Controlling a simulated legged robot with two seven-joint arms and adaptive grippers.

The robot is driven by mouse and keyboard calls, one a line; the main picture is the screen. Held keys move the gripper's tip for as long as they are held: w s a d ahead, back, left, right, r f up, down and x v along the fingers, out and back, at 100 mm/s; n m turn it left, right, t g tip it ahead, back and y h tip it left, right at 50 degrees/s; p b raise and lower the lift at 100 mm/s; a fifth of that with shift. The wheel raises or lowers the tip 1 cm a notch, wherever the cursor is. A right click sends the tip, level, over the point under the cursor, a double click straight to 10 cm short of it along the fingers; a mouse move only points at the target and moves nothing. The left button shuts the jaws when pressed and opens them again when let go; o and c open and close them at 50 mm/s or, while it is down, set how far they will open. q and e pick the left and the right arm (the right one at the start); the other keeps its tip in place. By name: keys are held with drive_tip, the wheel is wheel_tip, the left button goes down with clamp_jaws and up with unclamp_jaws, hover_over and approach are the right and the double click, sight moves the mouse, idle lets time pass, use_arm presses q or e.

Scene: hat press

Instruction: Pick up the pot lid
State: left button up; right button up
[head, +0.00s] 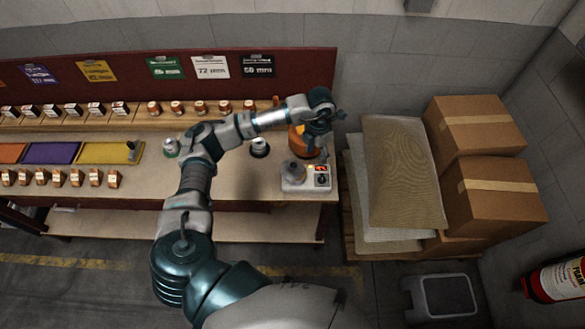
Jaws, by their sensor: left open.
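My left arm reaches up over the bench, and my left gripper (335,117) is at the bench's right end, open. An orange rounded object (298,143), possibly the pot, stands just below the gripper in the picture and is partly hidden by it. I cannot make out a separate pot lid; the top of the orange object is covered by my gripper and wrist. I cannot tell whether the gripper touches it. My right gripper is out of view.
A white device (306,184) with a grey top and a red display sits at the bench's front right. A small dark-and-white item (260,147) stands left of it. Rows of small boxes line the bench. Sacks (402,165) and cardboard boxes (473,133) are stacked on the right.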

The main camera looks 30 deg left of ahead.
use_arm(q)
drive_tip(key=a+r+n+y, duration=0.1)
drive_tip(key=a+r+y, duration=0.1)
drive_tip(key=a, duration=0.4)
drive_tip(key=p, duration=0.2)
hover_over(293, 165)
drive_tip(key=d, duration=0.1)
drive_tip(key=shift+y, duration=0.3)
wheel_tip(293, 165, down, 11)
drive_tip(key=shift+r, duration=0.1)
drive_tip(key=f, duration=0.2)
drive_tip(key=f+p, duration=0.1)
drive_tip(key=f, duration=0.1)
drive_tip(key=a+f+p, duration=0.1)
drive_tip(key=f, duration=0.1)
drive_tip(key=shift+w, duration=0.1)
clamp_jaws()
